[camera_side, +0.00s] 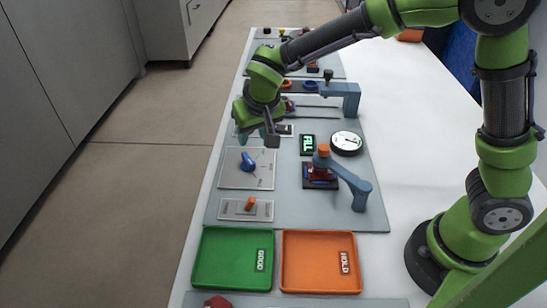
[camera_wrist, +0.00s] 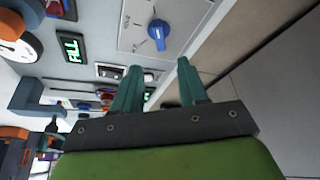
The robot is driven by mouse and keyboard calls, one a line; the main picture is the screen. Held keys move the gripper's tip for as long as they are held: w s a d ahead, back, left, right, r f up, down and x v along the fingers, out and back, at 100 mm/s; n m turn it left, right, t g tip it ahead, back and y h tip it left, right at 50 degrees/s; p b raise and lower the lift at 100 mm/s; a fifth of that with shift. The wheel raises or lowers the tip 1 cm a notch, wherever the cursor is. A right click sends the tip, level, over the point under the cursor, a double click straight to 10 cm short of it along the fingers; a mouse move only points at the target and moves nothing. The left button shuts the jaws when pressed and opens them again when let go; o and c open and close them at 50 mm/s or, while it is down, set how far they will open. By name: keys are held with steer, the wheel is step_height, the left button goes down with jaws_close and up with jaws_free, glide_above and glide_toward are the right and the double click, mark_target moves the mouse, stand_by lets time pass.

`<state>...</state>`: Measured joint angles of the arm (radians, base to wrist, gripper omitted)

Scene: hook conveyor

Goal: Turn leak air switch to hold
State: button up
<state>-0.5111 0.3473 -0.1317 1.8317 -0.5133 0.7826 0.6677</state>
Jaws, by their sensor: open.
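A blue rotary knob (camera_side: 247,160) sits on a light square plate with small labels too small to read. In the wrist view the blue knob (camera_wrist: 158,33) lies beyond my fingertips, between and ahead of them, with nothing touching it. A smaller plate closer to the trays carries an orange lever (camera_side: 250,203); its labels are also unreadable. I cannot tell from lettering which is the leak air switch. My gripper (camera_side: 258,132) is above the panel, just behind the knob plate. In the wrist view my gripper (camera_wrist: 158,70) has its two fingers apart, with nothing between them.
A green GOOD tray (camera_side: 225,259) and an orange HOLD tray (camera_side: 318,262) lie at the front. Right of the knob are a lit green display (camera_side: 307,145), a round gauge (camera_side: 346,142) and a blue clamp arm (camera_side: 352,184) over a dark fixture. Another blue bracket (camera_side: 346,92) stands farther back.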

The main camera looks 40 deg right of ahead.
mark_target(248, 158)
steer(key=x, duration=1.1)
steer(key=shift+w+f, duration=0.15)
steer(key=shift+c, duration=0.4)
jaws_close()
